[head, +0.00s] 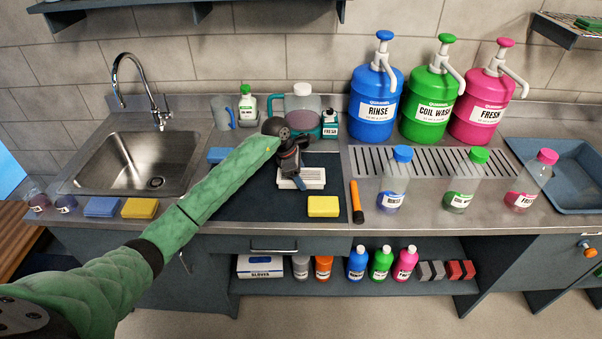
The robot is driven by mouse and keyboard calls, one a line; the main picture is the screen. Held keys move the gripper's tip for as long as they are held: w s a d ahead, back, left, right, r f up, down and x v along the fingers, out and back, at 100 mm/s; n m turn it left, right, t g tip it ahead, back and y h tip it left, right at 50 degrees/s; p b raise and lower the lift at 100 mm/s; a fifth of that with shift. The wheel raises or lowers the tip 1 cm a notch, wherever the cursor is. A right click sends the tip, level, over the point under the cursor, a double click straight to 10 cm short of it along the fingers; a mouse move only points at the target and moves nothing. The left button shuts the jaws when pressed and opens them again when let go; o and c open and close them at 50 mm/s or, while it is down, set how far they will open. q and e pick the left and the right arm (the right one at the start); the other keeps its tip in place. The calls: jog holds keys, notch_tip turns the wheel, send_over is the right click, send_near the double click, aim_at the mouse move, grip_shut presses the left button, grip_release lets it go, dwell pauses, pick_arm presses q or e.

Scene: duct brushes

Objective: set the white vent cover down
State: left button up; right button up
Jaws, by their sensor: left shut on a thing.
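The white vent cover (306,179) is a small slatted white piece over the dark mat (258,205) in the middle of the counter. My left gripper (292,172) comes in from the left on the green-sleeved arm. It is shut on the vent cover at its left part and hides some of it. I cannot tell whether the cover touches the mat. My right gripper is not in view.
A yellow sponge (323,207) lies on the mat's front right, beside an orange-and-black tool (356,201). A steel sink (140,160) is at left. Clear bottles, including a blue-capped one (395,180), stand right. Pump jugs, including the blue one (373,105), stand behind. The mat's front left is bare.

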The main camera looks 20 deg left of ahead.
pick_arm(q)
jog(key=shift+f, duration=0.1)
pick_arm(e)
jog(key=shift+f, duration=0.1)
pick_arm(q)
jog(key=o, duration=0.8)
jog(key=shift+f, duration=0.1)
jog(key=shift+c, duration=0.2)
jog(key=o, duration=0.4)
jog(key=shift+c, duration=0.2)
jog(key=shift+o, duration=0.2)
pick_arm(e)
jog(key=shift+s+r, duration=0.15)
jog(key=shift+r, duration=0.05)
pick_arm(q)
jog(key=shift+r, duration=0.2)
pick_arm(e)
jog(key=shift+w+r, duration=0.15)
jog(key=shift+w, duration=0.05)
